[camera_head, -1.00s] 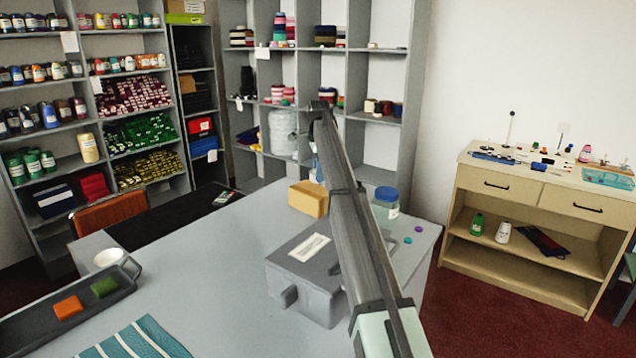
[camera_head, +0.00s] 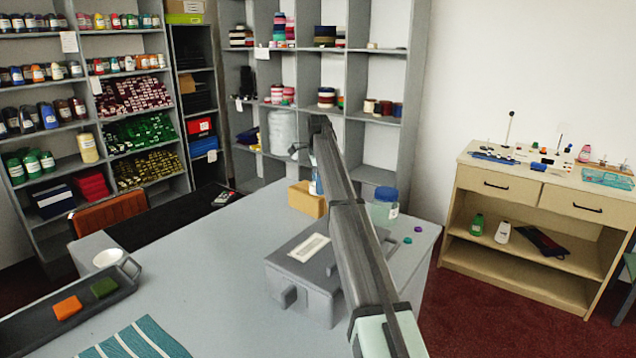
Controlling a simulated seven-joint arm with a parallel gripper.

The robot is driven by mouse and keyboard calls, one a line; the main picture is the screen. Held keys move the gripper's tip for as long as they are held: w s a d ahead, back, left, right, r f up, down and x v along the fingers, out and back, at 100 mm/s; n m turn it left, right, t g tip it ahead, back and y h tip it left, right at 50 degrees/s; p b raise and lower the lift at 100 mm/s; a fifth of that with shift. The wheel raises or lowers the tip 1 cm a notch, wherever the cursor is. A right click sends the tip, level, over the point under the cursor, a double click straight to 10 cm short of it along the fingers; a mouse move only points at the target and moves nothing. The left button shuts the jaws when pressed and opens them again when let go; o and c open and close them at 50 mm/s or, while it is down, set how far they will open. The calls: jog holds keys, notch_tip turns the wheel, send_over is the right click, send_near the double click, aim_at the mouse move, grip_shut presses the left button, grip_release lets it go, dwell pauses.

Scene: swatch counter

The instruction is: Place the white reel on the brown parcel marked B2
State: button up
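A plain tan-brown box (camera_head: 306,199), which looks like a parcel, sits at the far side of the grey table, left of my arm. I can read no B2 mark on it. No white reel can be made out for certain. A narrow white and blue thing (camera_head: 316,184) shows just behind the box, partly covered by my arm, and I cannot tell what it is. My arm rises from the bottom right across the middle of the view.
A grey lidded case (camera_head: 287,270) with a pale label stands beside my arm. A blue-lidded jar (camera_head: 385,207) stands right of the arm. The table's middle-left is clear.

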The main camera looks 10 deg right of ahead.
jog(key=shift+o, duration=0.9)
jog(key=shift+r, duration=0.15)
notch_tip(320, 180, up, 12)
